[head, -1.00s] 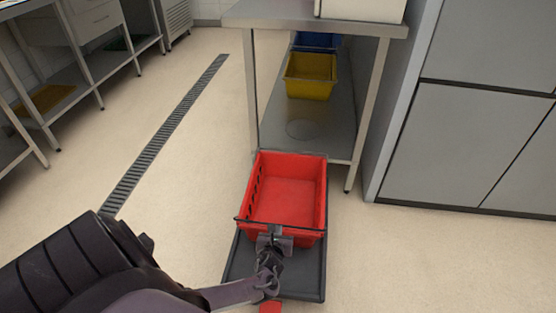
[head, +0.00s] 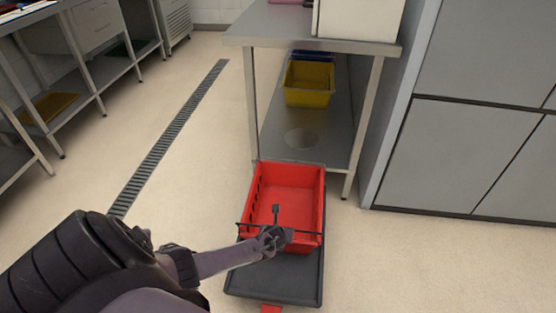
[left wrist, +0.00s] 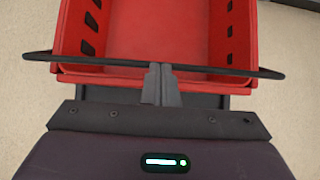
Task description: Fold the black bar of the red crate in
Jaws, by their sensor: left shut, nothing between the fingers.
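The red crate (head: 262,187) is empty and sits on a dark platform (head: 272,281) in front of a steel table. Its thin black bar (head: 308,233) crosses the near end of the crate and sticks out past both sides. In the left wrist view the bar (left wrist: 100,62) runs across the crate's near rim (left wrist: 205,78). My left gripper (head: 276,210) is shut and empty at the middle of the bar. Its fingertips (left wrist: 160,67) overlap the bar in the wrist view; I cannot tell whether they touch it. My right gripper is not in view.
The steel table (head: 300,33) stands behind the crate, with a yellow crate (head: 309,88) and a blue crate (head: 312,55) on its lower shelf. Grey cabinets (head: 455,155) stand to the right. The floor left of the crate is open, with a drain grate (head: 170,142).

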